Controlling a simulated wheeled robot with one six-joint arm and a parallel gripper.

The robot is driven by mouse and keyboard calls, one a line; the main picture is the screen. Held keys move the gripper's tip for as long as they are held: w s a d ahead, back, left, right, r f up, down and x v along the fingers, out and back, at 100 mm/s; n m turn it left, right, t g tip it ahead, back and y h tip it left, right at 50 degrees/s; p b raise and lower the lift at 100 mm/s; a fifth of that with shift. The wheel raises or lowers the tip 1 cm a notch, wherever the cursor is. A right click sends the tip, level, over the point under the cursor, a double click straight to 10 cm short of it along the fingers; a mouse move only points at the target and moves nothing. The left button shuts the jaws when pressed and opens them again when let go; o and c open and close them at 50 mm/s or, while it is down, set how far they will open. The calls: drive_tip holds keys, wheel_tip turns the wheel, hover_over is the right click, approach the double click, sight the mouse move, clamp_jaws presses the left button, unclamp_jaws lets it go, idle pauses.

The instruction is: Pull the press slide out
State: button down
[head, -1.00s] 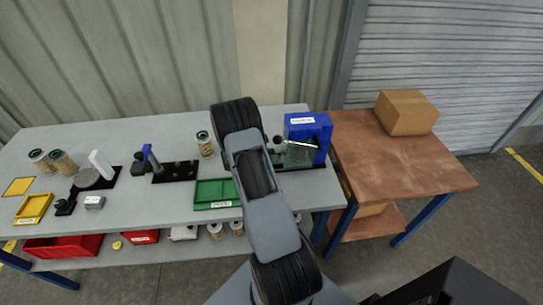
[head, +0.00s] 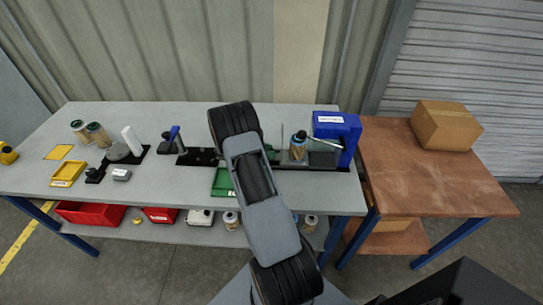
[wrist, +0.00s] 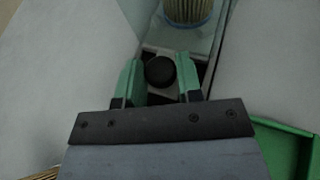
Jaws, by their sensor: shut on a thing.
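The blue press (head: 348,140) stands at the right end of the grey bench, with a white label on top and a metal lever in front. A filter cartridge (head: 298,152) with a dark cap stands just left of the press. In the wrist view the pleated cartridge (wrist: 187,10) stands on the light press slide (wrist: 200,44), beyond my fingers. My gripper (wrist: 160,75) has its green fingers on both sides of the slide's round black knob (wrist: 160,71), shut on it. In the head view my arm hides the gripper and the knob.
A green tray (head: 222,184) lies in front, partly behind my arm; its edge also shows in the wrist view (wrist: 285,135). Black fixtures and yellow trays (head: 66,173) stand left. A brown table with a cardboard box (head: 445,127) adjoins right.

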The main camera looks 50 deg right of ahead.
drive_tip(key=shift+w+a, duration=0.9)
drive_tip(key=shift+w, duration=0.2)
drive_tip(key=c, duration=1.2)
unclamp_jaws()
drive_tip(key=shift+o, duration=1.4)
drive_tip(key=shift+w+a, duration=0.15)
drive_tip(key=shift+o, duration=0.5)
drive_tip(key=b+v, duration=0.2)
drive_tip(key=v, duration=1.1)
drive_tip(key=shift+a+r+b, duration=0.2)
drive_tip(key=shift+r+b, duration=0.1)
drive_tip(key=shift+b, duration=0.1)
